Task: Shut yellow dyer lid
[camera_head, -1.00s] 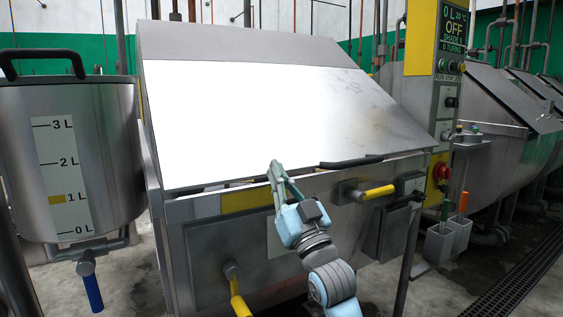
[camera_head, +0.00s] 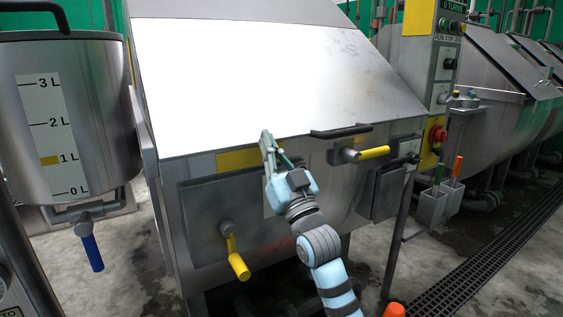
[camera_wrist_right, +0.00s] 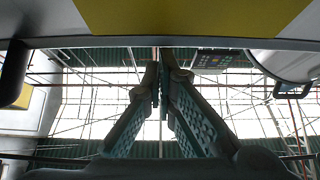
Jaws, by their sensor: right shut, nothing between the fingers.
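The yellow-marked dyer is a steel machine with a yellow panel (camera_head: 236,159) on its front. Its sloping lid (camera_head: 370,85) is down, with strong white glare across it. The lid's lower edge looks level with the top of the front, with no clear gap. A dark handle (camera_head: 340,131) is on that edge. My right gripper (camera_head: 266,138) is shut and empty at the lid's lower edge, left of the handle; I cannot tell if it touches. In the right wrist view its fingertips (camera_wrist_right: 161,72) meet below a yellow panel (camera_wrist_right: 200,14). My left gripper is out of view.
A steel vessel (camera_head: 110,100) with a litre scale stands at left. A yellow-handled valve (camera_head: 372,153) and another yellow lever (camera_head: 236,262) stick out from the dyer's front. A control post (camera_head: 444,65) stands at right. A floor grate (camera_head: 490,250) runs at lower right.

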